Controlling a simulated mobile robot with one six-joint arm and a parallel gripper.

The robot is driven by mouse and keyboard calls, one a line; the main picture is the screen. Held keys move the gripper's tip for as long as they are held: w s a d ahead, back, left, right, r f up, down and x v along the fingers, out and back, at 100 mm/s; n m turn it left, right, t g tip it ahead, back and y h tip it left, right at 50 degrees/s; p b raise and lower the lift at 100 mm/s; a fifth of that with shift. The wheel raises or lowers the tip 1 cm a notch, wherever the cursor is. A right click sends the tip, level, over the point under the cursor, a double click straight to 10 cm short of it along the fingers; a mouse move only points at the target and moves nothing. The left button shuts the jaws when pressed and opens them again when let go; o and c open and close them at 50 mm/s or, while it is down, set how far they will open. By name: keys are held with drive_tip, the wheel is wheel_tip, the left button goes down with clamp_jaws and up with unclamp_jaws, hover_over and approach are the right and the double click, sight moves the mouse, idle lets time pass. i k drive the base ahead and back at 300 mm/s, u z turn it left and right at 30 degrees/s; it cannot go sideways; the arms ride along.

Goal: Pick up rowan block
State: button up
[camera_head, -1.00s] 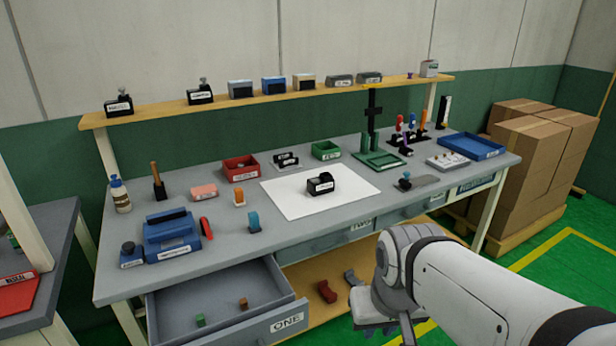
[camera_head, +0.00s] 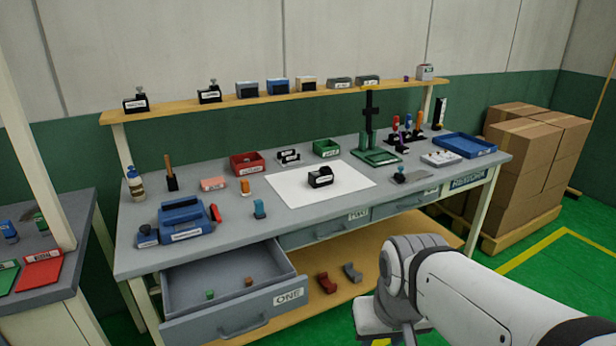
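No label that I can read says rowan, so I cannot tell which block is the rowan block. A black labelled block (camera_head: 320,177) sits on a white sheet (camera_head: 358,183) in the middle of the bench. My white arm reaches in at the lower right, in front of the bench. My gripper's fingers do not show; the frame's lower edge cuts them off.
Drawer ONE (camera_head: 236,309) stands open at the front left, holding a small green and a brown piece. Red and grey pieces lie on the lower shelf (camera_head: 368,262). A blue device (camera_head: 181,222), trays and a green stand (camera_head: 376,157) occupy the bench. Cartons (camera_head: 530,180) stand right.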

sight(317, 179)
drive_tip(key=z, duration=1.6)
drive_tip(key=i, duration=2.6)
drive_tip(key=u, duration=5.85)
drive_tip(key=i, duration=0.1)
drive_tip(key=z, duration=2.45)
drive_tip(key=i, duration=0.95)
